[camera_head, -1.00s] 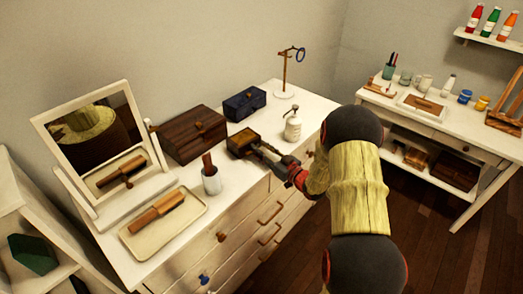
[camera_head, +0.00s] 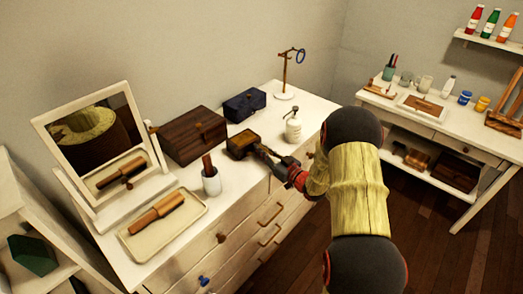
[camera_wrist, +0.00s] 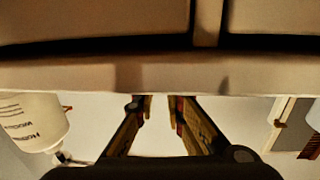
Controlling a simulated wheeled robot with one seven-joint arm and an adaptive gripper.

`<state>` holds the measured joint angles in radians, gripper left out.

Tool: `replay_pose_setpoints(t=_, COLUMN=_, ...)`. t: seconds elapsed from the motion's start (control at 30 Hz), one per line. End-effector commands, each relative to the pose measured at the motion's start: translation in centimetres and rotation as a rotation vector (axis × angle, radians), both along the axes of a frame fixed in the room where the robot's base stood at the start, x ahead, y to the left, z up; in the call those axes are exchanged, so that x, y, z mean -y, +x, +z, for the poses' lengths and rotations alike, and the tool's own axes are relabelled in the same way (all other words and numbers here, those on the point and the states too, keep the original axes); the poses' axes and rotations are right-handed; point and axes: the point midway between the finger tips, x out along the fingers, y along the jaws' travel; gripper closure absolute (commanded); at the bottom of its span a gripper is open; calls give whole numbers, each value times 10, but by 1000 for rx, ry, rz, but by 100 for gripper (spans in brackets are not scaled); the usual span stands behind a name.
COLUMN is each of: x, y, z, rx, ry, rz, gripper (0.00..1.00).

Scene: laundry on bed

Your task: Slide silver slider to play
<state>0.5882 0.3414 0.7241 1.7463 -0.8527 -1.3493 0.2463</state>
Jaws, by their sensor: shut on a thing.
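A small brown box (camera_head: 241,144) with a yellowish top sits on the white dresser (camera_head: 225,185), near its front edge. My gripper (camera_head: 265,153) reaches in from the right with its tips at the right side of this box. It is shut on a small part there. I cannot make out a silver slider; the fingertips and the small size hide that spot. In the wrist view my two fingers (camera_wrist: 161,103) come close together, and their tips pass behind a pale edge.
A white pump bottle (camera_head: 293,127) stands just right of the box and shows in the wrist view (camera_wrist: 30,123). A blue box (camera_head: 244,104) and a wooden box (camera_head: 193,136) stand behind.

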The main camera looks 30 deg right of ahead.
Motion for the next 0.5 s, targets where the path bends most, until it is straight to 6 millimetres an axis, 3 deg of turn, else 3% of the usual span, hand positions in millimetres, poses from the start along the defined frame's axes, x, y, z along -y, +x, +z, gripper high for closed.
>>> replay_pose_setpoints(t=0.37, x=0, y=0, z=0, rx=0, ry=0, rz=0, gripper=100)
replay_pose_setpoints(t=0.5, x=11, y=2, z=0, rx=1, ry=0, rz=-3, gripper=100)
